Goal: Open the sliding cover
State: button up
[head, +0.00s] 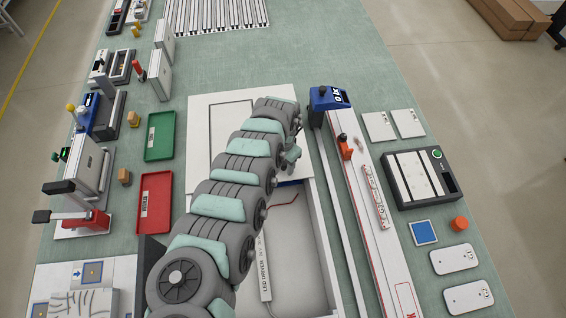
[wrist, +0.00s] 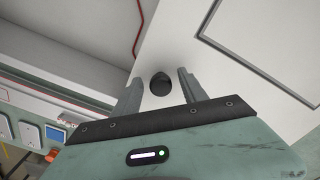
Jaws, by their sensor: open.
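The lightbox frame (head: 325,250) lies in the middle of the bench. Its white cover (head: 225,122), with a grey rectangular outline, spans the far part; the near part is uncovered, showing an LED driver (head: 265,270) and a red wire. The cover also shows in the wrist view (wrist: 205,65). A dark round knob (wrist: 160,85) stands on it. My gripper (wrist: 160,76) is open, with one finger on each side of the knob and visible gaps between. In the head view my gripper (head: 290,156) is at the cover's near right edge; my arm hides part of cover and frame.
A long white and red rail (head: 365,225) with a blue device (head: 328,98) runs close to the frame's right. Green (head: 160,136) and red (head: 155,200) trays lie left. A dark-framed box (head: 420,178) and white plates (head: 455,259) are right.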

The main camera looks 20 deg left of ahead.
jog(key=shift+f, duration=0.1)
grip_shut()
dwell(0.6)
dwell(0.9)
